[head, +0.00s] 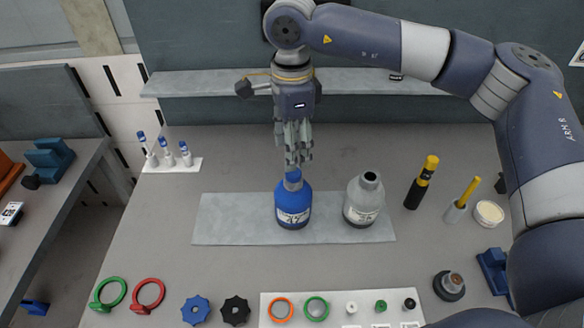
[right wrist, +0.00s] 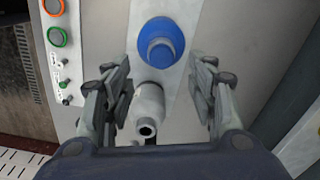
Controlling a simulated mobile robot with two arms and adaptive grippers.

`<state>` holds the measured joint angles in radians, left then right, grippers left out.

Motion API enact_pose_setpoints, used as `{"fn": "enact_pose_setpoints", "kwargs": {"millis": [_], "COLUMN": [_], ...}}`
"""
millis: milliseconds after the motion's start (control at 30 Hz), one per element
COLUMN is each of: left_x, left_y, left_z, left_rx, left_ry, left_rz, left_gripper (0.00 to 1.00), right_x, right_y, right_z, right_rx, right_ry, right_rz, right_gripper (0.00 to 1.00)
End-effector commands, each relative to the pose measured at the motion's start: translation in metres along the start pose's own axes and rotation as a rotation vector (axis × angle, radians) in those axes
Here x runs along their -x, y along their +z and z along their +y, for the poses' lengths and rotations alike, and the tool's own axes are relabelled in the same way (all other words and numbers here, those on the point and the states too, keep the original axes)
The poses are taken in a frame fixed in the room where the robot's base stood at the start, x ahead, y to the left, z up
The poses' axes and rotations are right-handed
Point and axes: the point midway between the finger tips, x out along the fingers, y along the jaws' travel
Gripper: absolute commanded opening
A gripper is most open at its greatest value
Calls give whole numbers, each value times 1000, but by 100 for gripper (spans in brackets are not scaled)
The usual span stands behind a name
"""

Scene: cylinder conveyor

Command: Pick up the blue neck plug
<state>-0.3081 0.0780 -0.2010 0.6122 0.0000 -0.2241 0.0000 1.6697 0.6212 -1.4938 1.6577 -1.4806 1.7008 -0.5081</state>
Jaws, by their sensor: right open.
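My right gripper (head: 298,158) points down just above the plug. It is open and empty, its fingers (right wrist: 160,95) spread to either side in the wrist view. I cannot tell whether the fingertips touch the plug. My left gripper is not in view.
A white bottle (head: 364,203) with an open dark mouth stands close on the right. A yellow-black tool (head: 422,182) stands farther right. A white tray (head: 335,300) at the front holds rings and small plugs. A vial rack (head: 172,165) is at back left.

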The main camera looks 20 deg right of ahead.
Motion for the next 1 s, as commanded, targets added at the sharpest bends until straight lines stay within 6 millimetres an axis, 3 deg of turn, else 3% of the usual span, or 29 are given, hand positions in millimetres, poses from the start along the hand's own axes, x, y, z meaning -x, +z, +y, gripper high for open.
{"fn": "enact_pose_setpoints", "kwargs": {"millis": [267, 400, 567, 833, 1000], "left_x": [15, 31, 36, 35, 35], "left_y": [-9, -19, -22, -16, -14], "left_z": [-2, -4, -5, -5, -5], "left_rx": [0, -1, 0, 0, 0], "left_ry": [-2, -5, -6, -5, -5], "left_rz": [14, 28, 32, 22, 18], "left_gripper": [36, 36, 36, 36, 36], "right_x": [-20, -38, -60, -65, -64], "right_y": [-2, -3, -3, -3, -3], "right_z": [1, 1, 1, 0, 0], "right_rx": [-1, 0, 0, -1, -1], "right_ry": [4, 5, 4, 0, 0], "right_rz": [-1, -2, -3, -4, -4], "right_gripper": [52, 52, 52, 52, 22]}}
